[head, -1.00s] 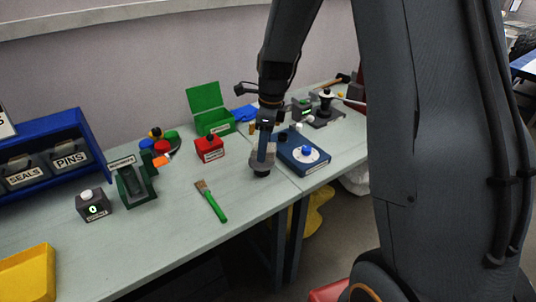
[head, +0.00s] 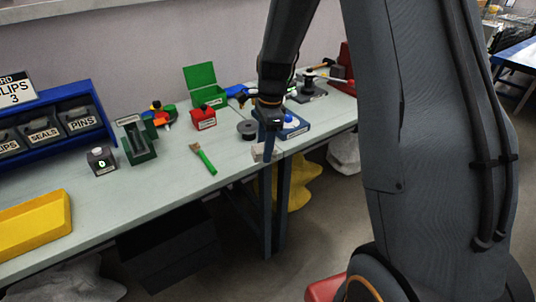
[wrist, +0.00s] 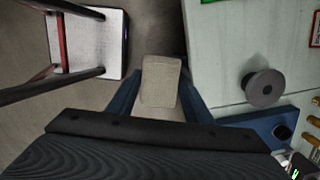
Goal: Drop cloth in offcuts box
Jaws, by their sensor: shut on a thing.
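My gripper (head: 267,153) is shut on a beige cloth (wrist: 160,82), which sits between the two blue fingers in the wrist view. The cloth also shows in the head view (head: 257,153) as a small pale block beside the fingers, near the front edge of the workbench. In the wrist view it hangs over the gap by the bench edge, with the floor to its left. I can read no label marking an offcuts box, so I cannot tell which container it is.
The workbench (head: 165,190) carries a grey spool (head: 247,130), a green-handled brush (head: 203,158), an open green box (head: 206,90) and a yellow tray (head: 35,225). A pale-topped object with dark bars (wrist: 90,45) stands left of the gripper. A yellow heap (head: 297,188) lies beneath the bench.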

